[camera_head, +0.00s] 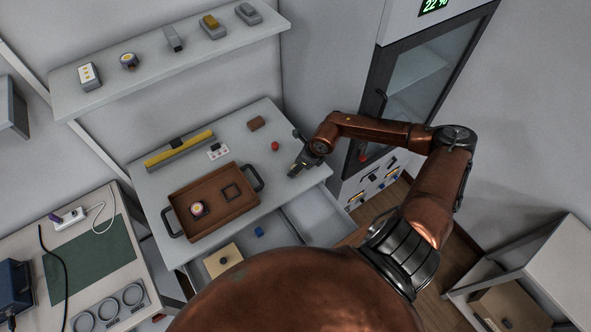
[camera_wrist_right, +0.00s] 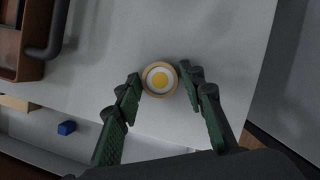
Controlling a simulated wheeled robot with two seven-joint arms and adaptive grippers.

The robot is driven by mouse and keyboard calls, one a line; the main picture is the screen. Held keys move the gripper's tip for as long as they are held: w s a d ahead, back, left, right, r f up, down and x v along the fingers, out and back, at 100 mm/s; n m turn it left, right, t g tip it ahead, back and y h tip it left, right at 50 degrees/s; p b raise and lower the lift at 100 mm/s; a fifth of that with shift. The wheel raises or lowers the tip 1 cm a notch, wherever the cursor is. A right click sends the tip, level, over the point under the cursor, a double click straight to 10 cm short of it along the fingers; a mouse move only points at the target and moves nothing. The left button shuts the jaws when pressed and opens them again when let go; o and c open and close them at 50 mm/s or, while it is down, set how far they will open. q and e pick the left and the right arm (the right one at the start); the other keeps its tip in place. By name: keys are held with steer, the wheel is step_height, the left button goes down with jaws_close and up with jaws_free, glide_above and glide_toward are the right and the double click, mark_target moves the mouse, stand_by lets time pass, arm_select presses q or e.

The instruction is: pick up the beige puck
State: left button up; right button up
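The beige puck (camera_wrist_right: 160,79) has a beige rim, a white ring and a yellow centre. In the right wrist view it lies on the white table top, between and just beyond my right gripper's fingertips. My right gripper (camera_wrist_right: 160,77) is open, with one green-padded finger on each side of the puck. I cannot tell whether either tip touches the rim. In the head view my right gripper (camera_head: 293,171) is low over the table's right edge, and the puck is mostly hidden there. My left gripper is not in view.
A brown tray (camera_head: 240,210) with black handles holds a round puck and a dark square frame. A red ball (camera_head: 275,146) and brown block (camera_head: 256,123) lie nearby. An open drawer (camera_head: 318,212) is below the table edge; a tall cabinet (camera_head: 400,95) stands to the right.

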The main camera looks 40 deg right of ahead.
steer(key=c, duration=0.9)
steer(key=shift+r, duration=0.1)
